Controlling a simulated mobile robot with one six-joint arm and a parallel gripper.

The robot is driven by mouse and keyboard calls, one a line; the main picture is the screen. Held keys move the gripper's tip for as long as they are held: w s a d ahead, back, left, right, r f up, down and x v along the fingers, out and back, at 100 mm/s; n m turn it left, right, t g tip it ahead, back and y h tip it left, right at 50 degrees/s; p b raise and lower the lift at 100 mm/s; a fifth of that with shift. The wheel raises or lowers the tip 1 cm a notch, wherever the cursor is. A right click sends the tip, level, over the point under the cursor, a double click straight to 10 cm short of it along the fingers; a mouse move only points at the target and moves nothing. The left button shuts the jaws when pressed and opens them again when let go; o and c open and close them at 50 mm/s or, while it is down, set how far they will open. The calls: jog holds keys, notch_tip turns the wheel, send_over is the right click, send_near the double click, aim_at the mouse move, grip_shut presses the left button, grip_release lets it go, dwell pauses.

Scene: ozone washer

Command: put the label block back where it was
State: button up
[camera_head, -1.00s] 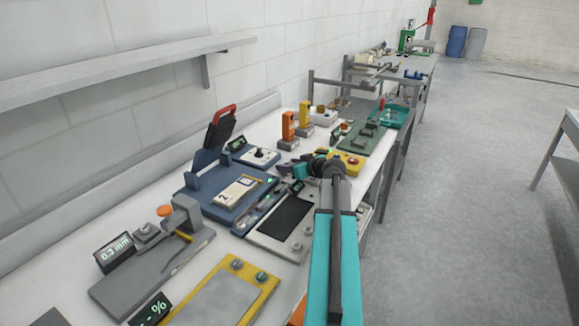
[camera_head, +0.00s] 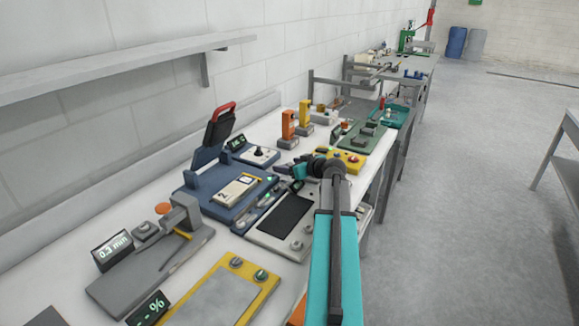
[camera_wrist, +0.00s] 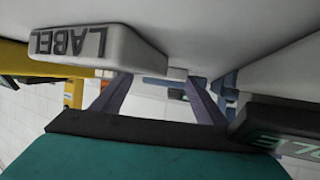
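The label block is a pale grey block with dark LABEL lettering (camera_wrist: 95,52), upside down at the upper left of the wrist view. I cannot pick it out surely in the head view. My gripper (camera_wrist: 160,77) shows two dark purple fingers standing apart. The left finger's tip is partly covered by the block's near right end. I see nothing clamped between the fingers, and I cannot tell whether the left one touches the block. In the head view my gripper (camera_head: 287,170) is small, over the bench beyond the grey device with a black panel (camera_head: 285,214).
A blue device (camera_head: 215,200) with a raised lid stands left of my gripper. A yellow box with a red button (camera_head: 350,160) and orange and yellow posts (camera_head: 288,124) stand behind. A dark display (camera_wrist: 282,135) is close at the right in the wrist view. Open floor lies right of the bench.

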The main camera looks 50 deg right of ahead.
jog(key=shift+r, duration=0.2)
jog(key=shift+r+p, duration=0.6)
jog(key=shift+p, duration=0.6)
jog(key=b+v, duration=0.2)
jog(key=v, duration=1)
jog(key=shift+f+b, duration=0.15)
jog(key=shift+b, duration=0.15)
jog(key=shift+d, duration=0.1)
